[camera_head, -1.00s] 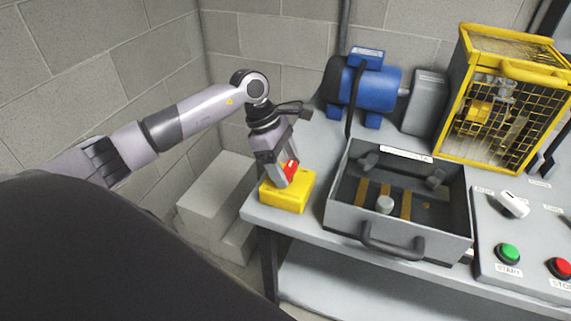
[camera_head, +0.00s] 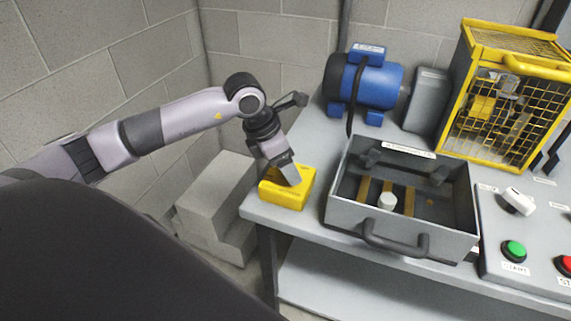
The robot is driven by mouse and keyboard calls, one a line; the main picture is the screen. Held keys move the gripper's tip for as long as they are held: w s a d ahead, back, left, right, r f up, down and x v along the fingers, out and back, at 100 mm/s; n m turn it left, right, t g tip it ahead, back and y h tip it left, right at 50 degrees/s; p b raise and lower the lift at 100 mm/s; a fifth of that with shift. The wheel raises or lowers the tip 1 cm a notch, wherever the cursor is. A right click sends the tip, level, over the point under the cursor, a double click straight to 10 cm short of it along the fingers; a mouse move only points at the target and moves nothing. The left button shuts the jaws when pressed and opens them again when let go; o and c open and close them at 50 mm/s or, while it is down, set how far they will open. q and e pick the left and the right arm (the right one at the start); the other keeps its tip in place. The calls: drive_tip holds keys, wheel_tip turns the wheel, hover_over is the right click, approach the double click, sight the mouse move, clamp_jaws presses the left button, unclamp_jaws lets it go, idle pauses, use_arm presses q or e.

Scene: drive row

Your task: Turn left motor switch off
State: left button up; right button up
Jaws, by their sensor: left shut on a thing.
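The left motor switch looks to be the yellow box (camera_head: 290,198) at the left end of the grey workbench. My left gripper (camera_head: 291,180) comes down onto the top of this box from the upper left and is shut on its red handle. The handle is now hidden behind the fingers, so its angle cannot be seen. A blue motor (camera_head: 362,82) stands behind on the bench. My right gripper is not in view.
An open grey box (camera_head: 452,245) with a front handle stands just right of the yellow box. Further right are a yellow mesh cage (camera_head: 510,105) and a panel with a white switch (camera_head: 518,201), a green button (camera_head: 513,251) and a red button. Grey blocks (camera_head: 212,190) stand left of the bench.

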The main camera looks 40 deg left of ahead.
use_arm(q)
drive_tip(key=n+y+b, duration=0.1)
drive_tip(key=n, duration=0.1)
drive_tip(key=n+y+b, duration=0.1)
drive_tip(key=n, duration=0.2)
drive_tip(key=shift+d+t, duration=0.15)
drive_tip(key=shift+t, duration=0.25)
drive_tip(key=shift+n+y+b, duration=0.8)
drive_tip(key=shift+n+b, duration=0.05)
drive_tip(key=shift+n, duration=1.35)
drive_tip(key=shift+r, duration=0.1)
drive_tip(key=o, duration=1)
drive_tip(key=shift+o, duration=0.2)
drive_tip(key=shift+s+d, duration=0.1)
drive_tip(key=v, duration=0.7)
